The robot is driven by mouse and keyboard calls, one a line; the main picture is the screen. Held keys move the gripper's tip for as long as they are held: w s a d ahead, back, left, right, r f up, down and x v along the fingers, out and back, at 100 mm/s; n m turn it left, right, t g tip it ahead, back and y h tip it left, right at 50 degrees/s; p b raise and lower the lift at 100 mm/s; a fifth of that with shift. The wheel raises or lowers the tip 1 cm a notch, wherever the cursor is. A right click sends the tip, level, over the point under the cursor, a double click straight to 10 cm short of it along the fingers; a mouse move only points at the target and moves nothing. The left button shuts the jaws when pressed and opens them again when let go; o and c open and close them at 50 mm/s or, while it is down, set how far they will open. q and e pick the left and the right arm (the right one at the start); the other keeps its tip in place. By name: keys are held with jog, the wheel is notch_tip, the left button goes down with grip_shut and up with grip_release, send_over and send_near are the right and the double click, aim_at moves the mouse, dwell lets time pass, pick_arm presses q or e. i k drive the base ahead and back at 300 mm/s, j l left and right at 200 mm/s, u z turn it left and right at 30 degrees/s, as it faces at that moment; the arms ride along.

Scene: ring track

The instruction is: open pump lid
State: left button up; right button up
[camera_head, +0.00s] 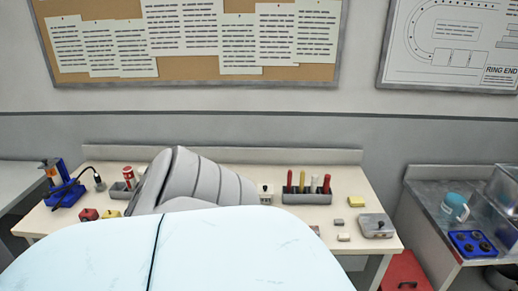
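No part is clearly recognisable as the pump lid. A low grey metal box with a dark knob on top (376,226) sits at the right front of the bench; I cannot tell whether it is the pump. A blue device with a black cable (62,188) stands at the bench's left end. Neither of my grippers is in view. A grey ribbed body and a large pale blue rounded surface fill the lower middle, probably parts of me, and hide much of the bench.
At right, a metal counter (425,199) carries a blue tray (473,244) and a light blue mug (455,207). A red box (404,272) stands below.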

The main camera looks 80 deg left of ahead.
aim_at(47, 164)
jog(key=u, duration=0.4)
jog(key=k+j+u, duration=0.1)
jog(key=u, duration=0.3)
jog(key=k+u, duration=0.1)
jog(key=u, duration=0.3)
jog(key=j+u, duration=0.15)
jog(key=u, duration=0.25)
jog(key=k+j+u, duration=0.15)
jog(key=j+u, duration=0.85)
jog(key=j, duration=1.2)
